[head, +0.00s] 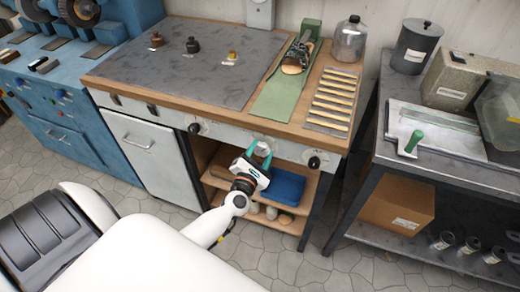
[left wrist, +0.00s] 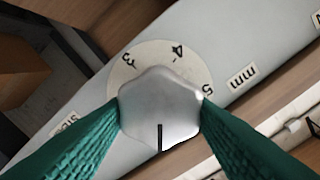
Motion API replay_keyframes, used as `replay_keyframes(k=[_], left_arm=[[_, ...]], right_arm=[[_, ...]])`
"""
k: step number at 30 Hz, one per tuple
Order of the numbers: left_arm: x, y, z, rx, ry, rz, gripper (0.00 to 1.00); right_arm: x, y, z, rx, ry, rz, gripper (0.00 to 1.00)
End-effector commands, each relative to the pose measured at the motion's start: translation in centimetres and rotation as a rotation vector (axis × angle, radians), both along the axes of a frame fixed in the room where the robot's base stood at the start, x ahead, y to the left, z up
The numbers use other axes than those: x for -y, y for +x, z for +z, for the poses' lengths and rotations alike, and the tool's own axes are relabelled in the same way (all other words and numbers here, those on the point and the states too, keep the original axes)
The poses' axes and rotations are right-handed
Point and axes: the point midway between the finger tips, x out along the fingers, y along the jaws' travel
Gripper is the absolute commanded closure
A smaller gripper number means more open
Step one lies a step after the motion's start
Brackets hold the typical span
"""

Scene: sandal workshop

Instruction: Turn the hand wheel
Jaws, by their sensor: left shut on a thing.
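A silver hand wheel (left wrist: 160,97), faceted like a hexagonal knob, sits on a pale round dial (left wrist: 135,62) marked 3, 4 and 5. A black line on its face points toward the bottom of the left wrist view. The green fingers of my left gripper (head: 261,147) press on opposite sides of the wheel, so the gripper is shut on it. In the head view the gripper is at the front panel (head: 225,133) of the workbench and mostly hides the wheel. My right gripper is not in view.
Black knobs (head: 314,162) sit on the same panel on either side. Below are open shelves with a blue folded item (head: 286,186). A grey side table (head: 455,168) stands at the right, a blue machine cabinet (head: 80,105) at the left. The floor in front is clear.

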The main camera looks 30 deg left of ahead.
Motion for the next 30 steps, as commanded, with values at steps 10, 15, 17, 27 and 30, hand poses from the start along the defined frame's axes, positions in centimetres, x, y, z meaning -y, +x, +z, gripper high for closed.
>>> replay_keyframes(k=[10,15,17,27,30], left_arm=[[0.2,0.1,0.0,-0.078,0.321,-0.001,0.73],[0.2,0.1,0.0,-0.116,0.477,0.000,0.73],[0.2,0.1,-0.1,-0.129,0.533,0.000,0.73],[0.3,0.1,-0.3,-0.205,0.847,-0.002,0.73],[0.3,0.0,-0.4,-0.229,0.940,-0.002,0.73]], right_arm=[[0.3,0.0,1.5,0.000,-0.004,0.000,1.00],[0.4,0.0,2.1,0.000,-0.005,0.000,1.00],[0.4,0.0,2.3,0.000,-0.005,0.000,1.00],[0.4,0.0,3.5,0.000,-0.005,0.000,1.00],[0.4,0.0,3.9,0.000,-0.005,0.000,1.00]])
